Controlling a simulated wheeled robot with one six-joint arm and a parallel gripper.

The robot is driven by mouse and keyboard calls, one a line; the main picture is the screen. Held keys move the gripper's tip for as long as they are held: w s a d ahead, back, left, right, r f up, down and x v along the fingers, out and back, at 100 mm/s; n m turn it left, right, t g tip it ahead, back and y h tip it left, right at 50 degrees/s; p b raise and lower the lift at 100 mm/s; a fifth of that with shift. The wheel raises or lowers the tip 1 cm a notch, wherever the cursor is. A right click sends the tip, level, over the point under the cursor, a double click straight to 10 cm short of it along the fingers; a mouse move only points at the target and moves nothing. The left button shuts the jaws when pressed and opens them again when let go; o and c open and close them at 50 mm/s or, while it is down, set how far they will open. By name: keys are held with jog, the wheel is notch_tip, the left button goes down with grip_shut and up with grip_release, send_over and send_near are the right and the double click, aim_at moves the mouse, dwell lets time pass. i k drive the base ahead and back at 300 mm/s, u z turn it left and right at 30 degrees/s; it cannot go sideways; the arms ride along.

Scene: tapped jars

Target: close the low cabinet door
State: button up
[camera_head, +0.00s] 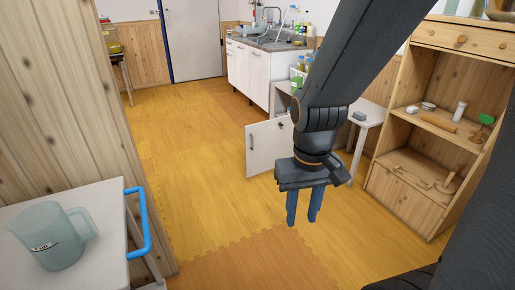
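The low cabinet door (268,146) is a white panel with a small dark handle on its left part. It stands open, swung out over the floor from a low white cabinet (282,92) beside the sink counter. My arm hides much of the cabinet front and its right side. My gripper (303,222) points down in front of the door, nearer to the camera and to the right of it. Its two blue fingers are apart with nothing between them. It appears clear of the door.
A wooden shelf unit (409,166) with small items stands at the right, near a small white table (372,112). A white trolley with a blue handle (139,222) holds a jug (52,238) at the lower left. The wooden floor (190,165) left of the door is clear.

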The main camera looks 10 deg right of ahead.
aim_at(266, 142)
jog(key=i, duration=1.1)
jog(key=z, duration=0.55)
jog(key=k, duration=0.6)
jog(key=u, duration=0.4)
jog(key=i, duration=1.25)
jog(key=z, duration=0.85)
jog(key=i, duration=0.3)
jog(key=z, duration=0.15)
